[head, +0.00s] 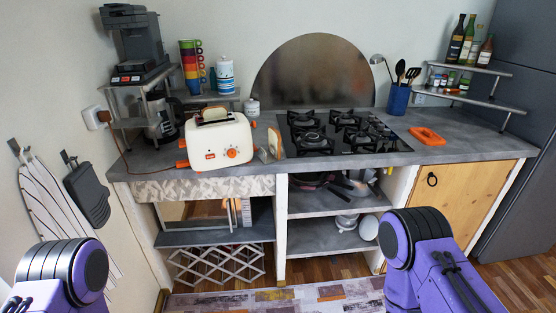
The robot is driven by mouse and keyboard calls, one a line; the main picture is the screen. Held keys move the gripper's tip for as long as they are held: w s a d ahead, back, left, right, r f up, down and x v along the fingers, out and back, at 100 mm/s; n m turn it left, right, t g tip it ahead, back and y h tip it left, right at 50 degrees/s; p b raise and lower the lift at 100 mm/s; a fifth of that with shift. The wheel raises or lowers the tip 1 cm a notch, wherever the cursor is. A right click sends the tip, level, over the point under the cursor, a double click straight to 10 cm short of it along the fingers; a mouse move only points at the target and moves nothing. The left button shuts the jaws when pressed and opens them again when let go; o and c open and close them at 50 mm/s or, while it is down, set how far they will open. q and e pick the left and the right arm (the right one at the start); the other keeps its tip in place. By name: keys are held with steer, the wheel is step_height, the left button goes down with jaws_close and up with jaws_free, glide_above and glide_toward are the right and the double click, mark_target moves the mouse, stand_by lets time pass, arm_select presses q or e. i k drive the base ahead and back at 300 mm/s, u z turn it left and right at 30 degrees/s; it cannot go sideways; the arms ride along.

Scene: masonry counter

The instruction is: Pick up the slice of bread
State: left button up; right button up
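A slice of bread (274,143) with a brown crust stands on edge on the grey counter, just right of the toaster. The toaster (218,143) is cream with orange parts and a dial on its front. What looks like another slice of bread (214,114) pokes up from its top slot. Only purple and black links of my two arms show, at the lower left and lower right. Neither of my grippers is in view.
A black gas hob (338,133) lies right of the bread. An orange flat item (427,136) and a blue utensil holder (398,99) are farther right. Stacked cups (191,67) and a coffee machine (136,45) stand at the left. The counter (300,164) has a clear strip along its front.

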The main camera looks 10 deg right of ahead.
mark_target(275, 138)
steer(key=z, duration=0.85)
steer(key=i, duration=1.4)
steer(key=u, duration=0.1)
